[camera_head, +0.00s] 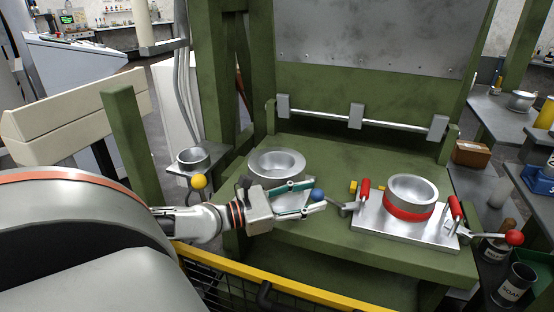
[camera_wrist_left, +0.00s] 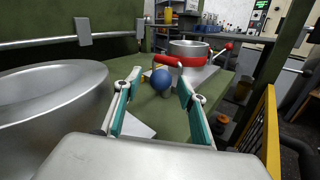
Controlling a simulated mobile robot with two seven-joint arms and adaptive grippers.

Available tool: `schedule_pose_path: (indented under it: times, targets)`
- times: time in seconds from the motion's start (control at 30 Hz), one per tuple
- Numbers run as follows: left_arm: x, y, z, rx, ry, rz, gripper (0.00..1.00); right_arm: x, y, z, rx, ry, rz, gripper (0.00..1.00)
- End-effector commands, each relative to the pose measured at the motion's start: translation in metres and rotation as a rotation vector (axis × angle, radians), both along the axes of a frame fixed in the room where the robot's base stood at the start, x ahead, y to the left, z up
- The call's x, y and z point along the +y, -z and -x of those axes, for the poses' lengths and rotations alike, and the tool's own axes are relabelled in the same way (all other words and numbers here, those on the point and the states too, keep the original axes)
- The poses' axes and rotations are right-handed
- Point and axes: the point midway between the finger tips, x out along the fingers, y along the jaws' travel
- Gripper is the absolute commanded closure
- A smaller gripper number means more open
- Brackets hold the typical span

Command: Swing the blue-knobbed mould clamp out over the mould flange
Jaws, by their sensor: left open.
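The blue knob (camera_head: 318,195) of the mould clamp is at the left of the metal plate. Its grey lever (camera_head: 339,208) runs from the knob toward the plate's left edge, beside a red handle (camera_head: 365,189). The silver mould (camera_head: 412,189), with a red band around its lower part, stands upright on the plate. My left gripper (camera_head: 316,198) is open, with its teal fingers at the knob. In the left wrist view the blue knob (camera_wrist_left: 162,80) appears between the fingertips; I cannot tell whether they touch it. My right gripper is not in view.
A wide silver ring (camera_head: 276,165) stands on the green press table (camera_head: 300,225), just behind my left gripper. A yellow ball (camera_head: 199,181) is left of it. A red-knobbed clamp (camera_head: 514,237) sticks out at the plate's right. A yellow rail (camera_head: 240,275) runs along the front.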

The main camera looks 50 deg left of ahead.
Motion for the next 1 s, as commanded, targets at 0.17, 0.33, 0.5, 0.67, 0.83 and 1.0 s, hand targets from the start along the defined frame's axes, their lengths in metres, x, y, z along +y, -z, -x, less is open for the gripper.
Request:
schedule_pose_path:
  times: [0.17,0.33,0.5,0.67,0.83,1.0]
  targets:
    - [0.007,0.002,0.016,0.005,-0.001,-0.005,0.59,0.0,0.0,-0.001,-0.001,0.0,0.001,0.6]
    - [0.012,0.002,0.028,0.006,-0.003,-0.005,0.59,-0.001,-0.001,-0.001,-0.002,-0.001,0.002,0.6]
    - [0.015,0.002,0.04,0.005,0.001,-0.002,0.59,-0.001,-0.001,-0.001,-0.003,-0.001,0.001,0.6]
    - [0.021,0.002,0.053,0.004,-0.002,-0.002,0.59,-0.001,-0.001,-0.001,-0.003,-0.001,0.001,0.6]
    - [0.025,0.001,0.066,0.005,0.001,-0.003,0.59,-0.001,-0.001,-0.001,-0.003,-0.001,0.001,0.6]
    - [0.032,0.001,0.079,0.002,-0.003,-0.001,0.59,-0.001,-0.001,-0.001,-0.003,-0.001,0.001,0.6]
